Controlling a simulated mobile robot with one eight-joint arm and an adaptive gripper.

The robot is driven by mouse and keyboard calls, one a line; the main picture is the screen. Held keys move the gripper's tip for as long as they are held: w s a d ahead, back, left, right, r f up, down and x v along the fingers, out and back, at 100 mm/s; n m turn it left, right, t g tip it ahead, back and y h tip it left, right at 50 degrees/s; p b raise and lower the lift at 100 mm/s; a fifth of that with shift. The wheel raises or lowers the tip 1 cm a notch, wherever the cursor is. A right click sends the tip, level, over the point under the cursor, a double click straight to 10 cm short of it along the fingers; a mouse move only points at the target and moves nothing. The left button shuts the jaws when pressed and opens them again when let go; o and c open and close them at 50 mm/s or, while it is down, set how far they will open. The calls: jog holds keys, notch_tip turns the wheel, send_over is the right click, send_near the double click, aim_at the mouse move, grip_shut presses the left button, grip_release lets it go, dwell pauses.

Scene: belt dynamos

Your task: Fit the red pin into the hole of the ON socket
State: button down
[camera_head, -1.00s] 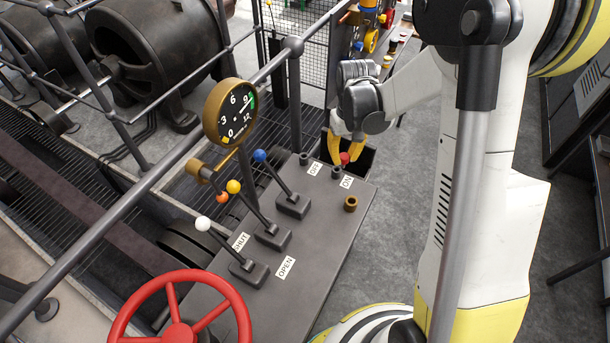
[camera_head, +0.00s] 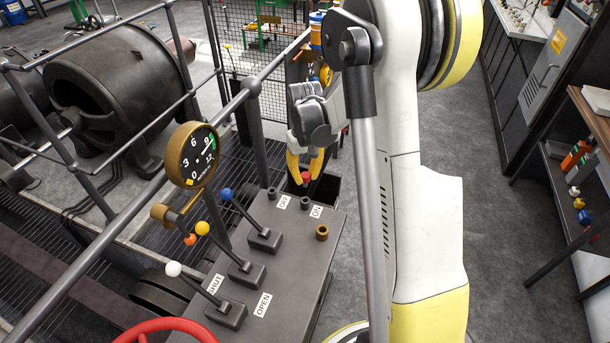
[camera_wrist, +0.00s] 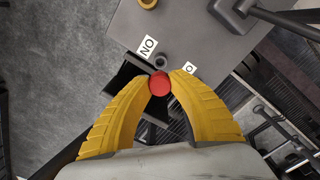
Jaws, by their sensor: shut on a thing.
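My gripper (camera_head: 305,165), with yellow fingers, is shut on the red pin. In the head view the red pin (camera_head: 305,178) shows at the fingertips, above and behind the ON socket (camera_head: 305,203), apart from it in the picture. In the wrist view the round red top of the pin (camera_wrist: 159,84) is between the fingertips, and the dark ring of the ON socket (camera_wrist: 161,61) lies just beyond it, beside the ON label (camera_wrist: 149,46). The pin's lower end is hidden. The OFF socket (camera_head: 272,192) stands to the left, by its label (camera_head: 283,201).
A brass bushing (camera_head: 322,232) sits on the grey console (camera_head: 285,255) in front of the ON label. Levers with blue (camera_head: 227,194), yellow (camera_head: 202,228) and white (camera_head: 173,268) knobs stand left. A gauge (camera_head: 192,155) and railing (camera_head: 160,190) rise left. A dark open box lies behind the console.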

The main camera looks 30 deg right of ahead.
aim_at(305, 186)
jog(key=shift+f+b, duration=1.9)
jog(key=shift+f, duration=0.7)
jog(key=shift+f+b, duration=1.6)
jog(key=shift+f, duration=0.15)
jog(key=c, duration=1.2)
grip_release()
notch_tip(305, 186, up, 12)
jog(key=shift+r, duration=0.1)
